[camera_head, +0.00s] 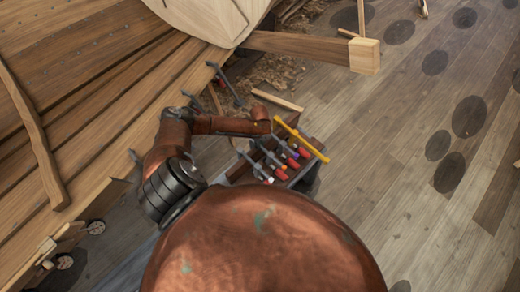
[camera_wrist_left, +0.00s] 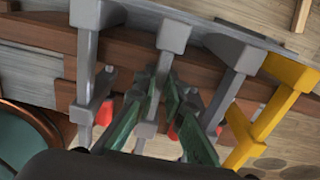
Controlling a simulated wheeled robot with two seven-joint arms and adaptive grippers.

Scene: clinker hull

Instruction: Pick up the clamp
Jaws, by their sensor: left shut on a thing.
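A row of grey clamps with red ends and one yellow clamp (camera_head: 300,138) hangs on a dark wooden rack. In the left wrist view, my left gripper (camera_wrist_left: 166,76) has its green fingers on either side of a grey clamp (camera_wrist_left: 173,36) in the middle of the row, shut on it. The clamp still sits in line with its neighbours. Its lower part is partly covered by the fingers. In the head view, my left gripper (camera_head: 258,138) is over the rack, mostly hidden beneath my copper wrist. My right gripper is not in view.
Other grey clamps (camera_wrist_left: 86,45) (camera_wrist_left: 236,55) stand close on both sides of the held one, with the yellow clamp (camera_wrist_left: 275,115) to the right. The planked hull (camera_head: 90,90) is to the left. A timber beam (camera_head: 310,47) lies beyond. The floor at right is mostly clear.

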